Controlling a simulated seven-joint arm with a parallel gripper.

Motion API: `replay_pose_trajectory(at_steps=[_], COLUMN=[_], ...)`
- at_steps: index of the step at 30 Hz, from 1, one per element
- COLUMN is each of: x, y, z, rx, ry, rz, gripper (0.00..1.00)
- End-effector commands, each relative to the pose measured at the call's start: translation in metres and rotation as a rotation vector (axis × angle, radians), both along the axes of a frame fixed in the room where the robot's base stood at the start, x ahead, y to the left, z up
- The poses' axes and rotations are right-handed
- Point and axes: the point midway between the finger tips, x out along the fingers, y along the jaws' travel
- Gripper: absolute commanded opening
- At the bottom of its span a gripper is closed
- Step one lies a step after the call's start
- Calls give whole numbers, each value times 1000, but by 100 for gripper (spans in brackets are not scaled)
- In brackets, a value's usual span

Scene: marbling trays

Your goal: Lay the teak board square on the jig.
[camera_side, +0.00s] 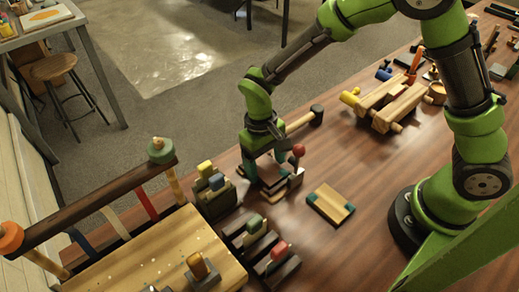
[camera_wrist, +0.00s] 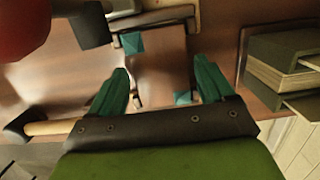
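A flat brown board (camera_wrist: 160,68) with teal patches at two opposite corners lies between my fingers in the wrist view. In the side view its reddish top (camera_side: 271,174) shows under my gripper (camera_side: 266,172), partly hidden by the fingers. My gripper also shows in the wrist view (camera_wrist: 161,66); its green fingers are apart, with no clear contact on the board. A tan and brown flat piece (camera_side: 329,202) with dark teal opposite corners lies on the table, right of my gripper. I cannot tell surely which piece is the teak board and which the jig.
A red knob (camera_side: 298,150) and a hammer-like tool (camera_side: 304,120) are close to my gripper. Dark blocks with coloured knobs (camera_side: 257,237) and a wooden rack (camera_side: 100,205) stand at left. A wooden toy-like frame (camera_side: 390,102) is behind. Table right of the tan piece is clear.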

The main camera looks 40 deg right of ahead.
Motion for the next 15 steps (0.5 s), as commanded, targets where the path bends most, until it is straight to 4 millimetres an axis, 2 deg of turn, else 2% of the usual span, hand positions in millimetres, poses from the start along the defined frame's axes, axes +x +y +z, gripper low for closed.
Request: replay_pose_trajectory(at_steps=[10,15], x=[0,3], y=[0,0], z=[1,19], rx=[0,2], ry=[0,-4], rz=[0,-1], gripper=[91,91])
